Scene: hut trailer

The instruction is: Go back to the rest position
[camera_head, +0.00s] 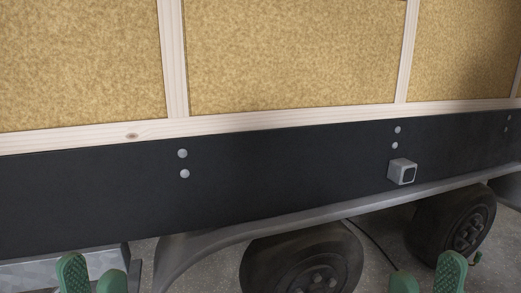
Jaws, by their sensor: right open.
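My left gripper (93,279) shows at the bottom left edge of the head view. Only its two green fingertips are visible, with a narrow gap and nothing seen between them. My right gripper (428,279) shows at the bottom right edge, its green fingers apart and empty. Both are low in the picture, in front of the trailer. The arms and the rest of both grippers are out of frame.
The trailer's black side beam (90,195) crosses the view below the tan, wood-framed wall panels (290,55).

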